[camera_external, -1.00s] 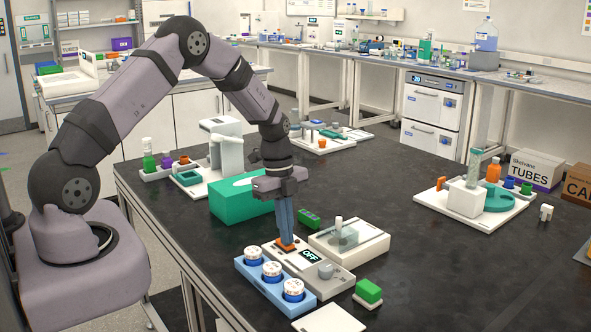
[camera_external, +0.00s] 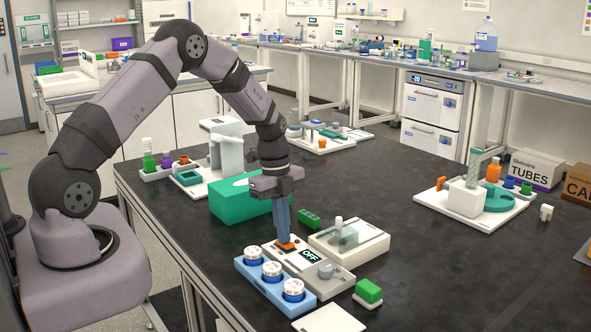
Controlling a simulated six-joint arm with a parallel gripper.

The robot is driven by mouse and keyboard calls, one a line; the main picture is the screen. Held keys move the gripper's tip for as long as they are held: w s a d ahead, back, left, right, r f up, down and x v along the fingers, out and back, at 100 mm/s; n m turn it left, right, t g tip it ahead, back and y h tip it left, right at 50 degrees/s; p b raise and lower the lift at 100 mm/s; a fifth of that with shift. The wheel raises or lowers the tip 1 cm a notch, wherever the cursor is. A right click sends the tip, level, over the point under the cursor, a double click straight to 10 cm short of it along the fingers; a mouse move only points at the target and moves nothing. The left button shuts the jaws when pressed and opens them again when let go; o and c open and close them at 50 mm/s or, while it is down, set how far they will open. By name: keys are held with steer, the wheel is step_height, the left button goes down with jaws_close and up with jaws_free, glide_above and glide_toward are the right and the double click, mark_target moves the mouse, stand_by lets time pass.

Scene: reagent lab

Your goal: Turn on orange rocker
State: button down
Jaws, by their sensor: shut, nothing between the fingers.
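The orange rocker (camera_external: 286,246) sits on the left end of a pale device (camera_external: 334,279) on the dark bench. A small dark display (camera_external: 310,256) beside it reads OFF, and a grey knob (camera_external: 326,271) is to its right. My gripper (camera_external: 285,238) points straight down with its blue fingers shut and empty. The fingertips are at or just above the rocker and hide part of it. I cannot tell whether they touch it.
A blue rack (camera_external: 247,274) with three white-lidged jars stands in front of the device. A white tray with a clear cover (camera_external: 372,245) is behind it. A green box (camera_external: 233,207) is behind my gripper. A green block (camera_external: 368,291) lies to the right.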

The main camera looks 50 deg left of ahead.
steer(key=shift+s+a+f, duration=0.15)
steer(key=shift+s+f, duration=0.05)
steer(key=shift+f, duration=0.1)
steer(key=r+p, duration=0.2)
steer(key=r, duration=0.1)
steer(key=r+p, duration=0.1)
steer(key=r, duration=0.1)
steer(key=shift+w+a, duration=0.15)
steer(key=shift+a, duration=0.15)
steer(key=shift+a+r+b, duration=0.1)
steer(key=shift+r+b, duration=0.35)
steer(key=shift+b, duration=0.25)
step_height(320, 180, up, 8)
steer(key=a+b, duration=0.1)
steer(key=b, duration=0.1)
steer(key=shift+r, duration=0.25)
steer(key=shift+w+f+b, duration=0.1)
steer(key=shift+b, duration=0.55)
steer(key=shift+w+d+r+b, duration=0.1)
steer(key=shift+d+r+b, duration=0.25)
steer(key=shift+b, duration=0.45)
